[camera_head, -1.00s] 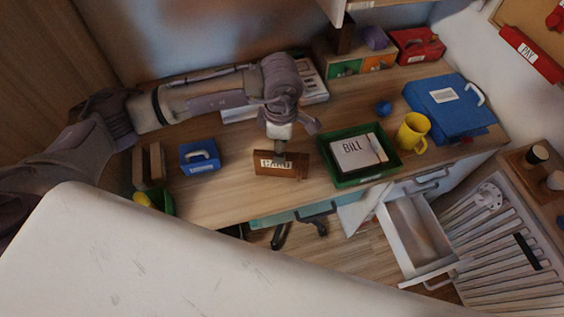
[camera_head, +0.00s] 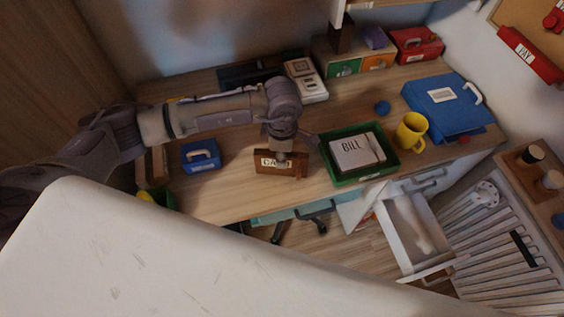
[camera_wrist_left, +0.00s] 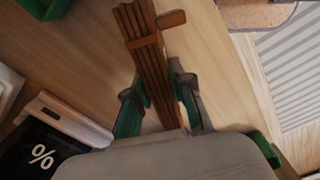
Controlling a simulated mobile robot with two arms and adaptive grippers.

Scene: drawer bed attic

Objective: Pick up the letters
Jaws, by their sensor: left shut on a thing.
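A white letter marked BILL (camera_head: 352,152) lies in a green tray (camera_head: 375,175) on the desk, with a paler flap or item at its right side. A brown wooden holder (camera_head: 294,167) with a white label, partly covered and reading something like CARD, stands on the desk left of the tray. My left gripper (camera_head: 281,153) reaches down onto the holder from above. In the left wrist view its fingers (camera_wrist_left: 158,95) are shut on the holder's brown slats (camera_wrist_left: 143,40). Whether any letter is inside the holder cannot be told. My right gripper is not in view.
A yellow mug (camera_head: 411,133) and blue case (camera_head: 449,108) stand right of the tray. A blue handled box (camera_head: 201,157) stands left of the holder. An open drawer (camera_head: 414,232) juts out below the desk. A large pale surface (camera_head: 150,250) fills the foreground.

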